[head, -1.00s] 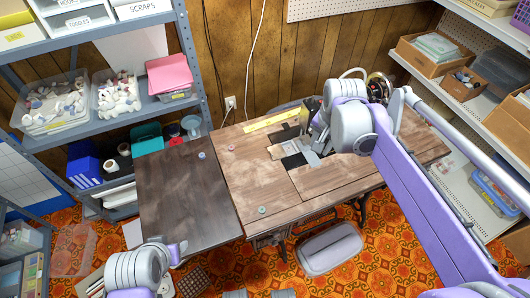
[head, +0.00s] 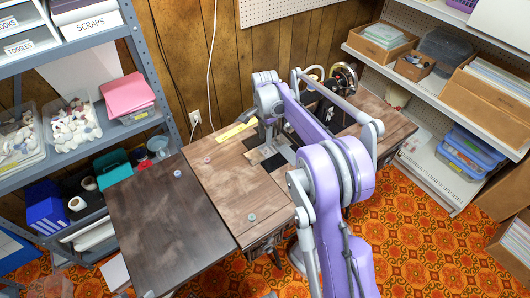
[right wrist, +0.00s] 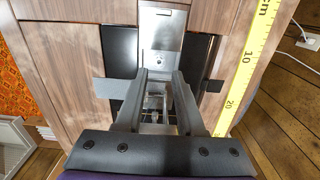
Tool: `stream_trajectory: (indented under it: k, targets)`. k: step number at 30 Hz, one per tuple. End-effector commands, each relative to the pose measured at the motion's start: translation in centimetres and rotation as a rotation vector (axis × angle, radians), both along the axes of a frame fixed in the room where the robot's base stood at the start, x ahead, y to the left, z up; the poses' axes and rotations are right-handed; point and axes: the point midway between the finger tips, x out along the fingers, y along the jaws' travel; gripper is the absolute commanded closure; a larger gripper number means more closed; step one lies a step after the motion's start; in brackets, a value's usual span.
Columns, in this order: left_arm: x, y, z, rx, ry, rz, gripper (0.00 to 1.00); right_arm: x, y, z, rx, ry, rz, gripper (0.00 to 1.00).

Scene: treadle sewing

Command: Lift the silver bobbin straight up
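My right gripper (head: 268,144) points down at the sewing machine's metal plates on the wooden table (head: 222,178). In the right wrist view its two fingers (right wrist: 158,78) are apart, over a dark opening beside a silver plate (right wrist: 161,35). Small metallic parts (right wrist: 156,102) show between the fingers. I cannot tell whether one of them is the silver bobbin, or whether the fingers touch anything. On the tabletops lie a greenish bobbin-like disc (head: 252,217), a bluish one (head: 178,174) and a pinkish one (head: 207,160). My left gripper is not in view.
A yellow ruler (head: 236,132) lies along the table's back edge, and it also shows in the right wrist view (right wrist: 247,65). The machine's handwheel (head: 344,77) stands behind my right arm. The dark side table (head: 165,225) is mostly bare. Shelves stand on both sides.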

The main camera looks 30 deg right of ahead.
Motion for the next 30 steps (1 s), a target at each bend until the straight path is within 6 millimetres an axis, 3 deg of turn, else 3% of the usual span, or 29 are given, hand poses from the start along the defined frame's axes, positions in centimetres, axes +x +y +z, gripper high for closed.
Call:
stream_trajectory:
  k: [5,15,23,30]
  targets:
    - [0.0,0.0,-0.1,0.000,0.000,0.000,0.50,0.0,0.0,-1.3,0.000,0.000,0.001,0.62]
    - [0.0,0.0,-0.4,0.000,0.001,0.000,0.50,-0.1,-0.4,-5.7,0.000,-0.001,0.002,0.62]
    - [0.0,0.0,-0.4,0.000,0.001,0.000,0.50,-0.1,-0.4,-6.0,0.000,-0.001,0.002,0.62]
    - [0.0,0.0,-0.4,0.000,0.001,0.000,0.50,-0.1,-0.4,-6.0,0.000,-0.001,0.002,1.00]
